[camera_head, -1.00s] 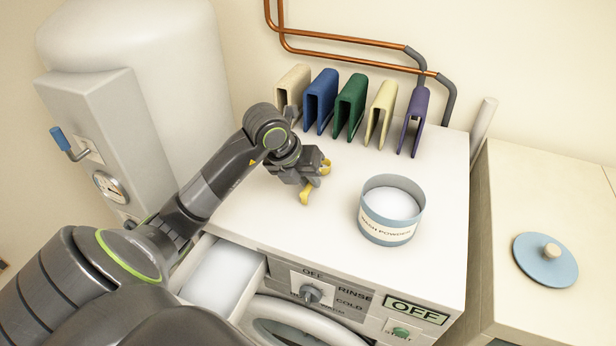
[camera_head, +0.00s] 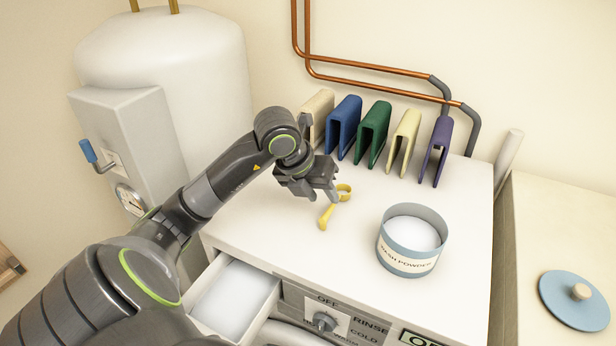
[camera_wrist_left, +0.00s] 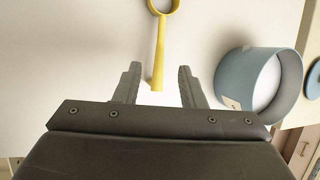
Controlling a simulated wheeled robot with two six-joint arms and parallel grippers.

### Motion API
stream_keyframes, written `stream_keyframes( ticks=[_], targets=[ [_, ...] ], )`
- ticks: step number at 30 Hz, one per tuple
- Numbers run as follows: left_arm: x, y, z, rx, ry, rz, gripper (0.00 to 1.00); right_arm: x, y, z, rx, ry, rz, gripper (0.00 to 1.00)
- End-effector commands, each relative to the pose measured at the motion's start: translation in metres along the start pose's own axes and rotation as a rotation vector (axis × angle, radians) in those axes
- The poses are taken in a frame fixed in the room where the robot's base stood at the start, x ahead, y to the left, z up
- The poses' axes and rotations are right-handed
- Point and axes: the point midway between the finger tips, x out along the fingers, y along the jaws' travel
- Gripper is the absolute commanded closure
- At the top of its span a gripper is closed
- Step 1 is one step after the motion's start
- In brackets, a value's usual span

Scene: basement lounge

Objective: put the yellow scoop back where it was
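The yellow scoop (camera_head: 328,215) lies on the white top of the washing machine (camera_head: 270,225), left of the blue wash powder tub (camera_head: 408,262). My left gripper (camera_head: 324,195) is just left of the scoop and close to it. In the left wrist view the fingers (camera_wrist_left: 159,70) are apart, with the end of the scoop's handle (camera_wrist_left: 159,50) showing between them and touching neither. The scoop's ring lies farther off, at that view's top edge. The tub (camera_wrist_left: 236,80) holds white powder and stands right of the fingers. My right gripper is not in view.
Several coloured folded holders (camera_head: 373,135) stand in a row at the back of the machine. The detergent drawer (camera_head: 268,309) is pulled out at the front, with white contents. A blue lid (camera_head: 574,300) lies on the right counter. A boiler (camera_head: 165,60) stands at left.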

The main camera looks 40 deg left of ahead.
Motion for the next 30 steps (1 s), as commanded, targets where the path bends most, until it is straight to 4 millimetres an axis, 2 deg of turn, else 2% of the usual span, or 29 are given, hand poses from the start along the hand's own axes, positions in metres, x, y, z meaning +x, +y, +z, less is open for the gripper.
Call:
stream_keyframes(
  ticks=[9,15,21,30],
  targets=[
    [-0.046,0.001,0.000,0.001,-0.004,0.005,0.63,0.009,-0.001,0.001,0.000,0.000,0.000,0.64],
    [-0.066,0.001,0.000,0.002,-0.003,0.002,0.63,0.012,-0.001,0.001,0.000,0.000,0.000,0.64],
    [-0.074,0.000,0.000,-0.001,0.000,0.001,0.63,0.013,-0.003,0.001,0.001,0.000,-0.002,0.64],
    [-0.075,0.000,-0.001,-0.001,0.001,0.000,0.63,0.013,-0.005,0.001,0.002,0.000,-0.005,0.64]
  ],
)
